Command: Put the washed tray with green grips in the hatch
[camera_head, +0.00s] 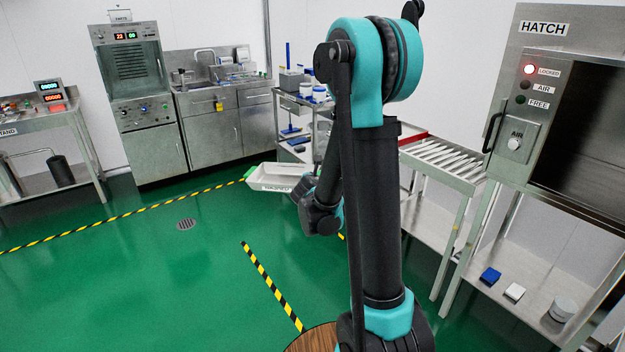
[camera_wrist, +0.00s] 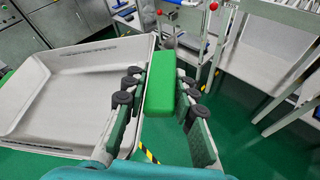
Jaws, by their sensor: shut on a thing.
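My gripper (camera_wrist: 161,100) is shut on the green grip (camera_wrist: 160,84) at one side of a white tray (camera_wrist: 75,90). The grip lies between the two fingers in the wrist view. In the head view the tray (camera_head: 272,176) hangs above the green floor, left of my arm, with a label on its side and another green grip at its far left end. My arm hides part of my gripper there. The hatch (camera_head: 590,120) stands at the right. Its front opening looks dark, and a red lamp (camera_head: 529,70) glows beside the word LOCKED.
A roller conveyor (camera_head: 442,160) stands left of the hatch. A shelf below the hatch holds a blue block (camera_head: 490,276), a white block and a round container. A trolley (camera_head: 300,108) stands behind the tray. A washer cabinet (camera_head: 135,85) and sink counter line the back wall. The left floor is clear.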

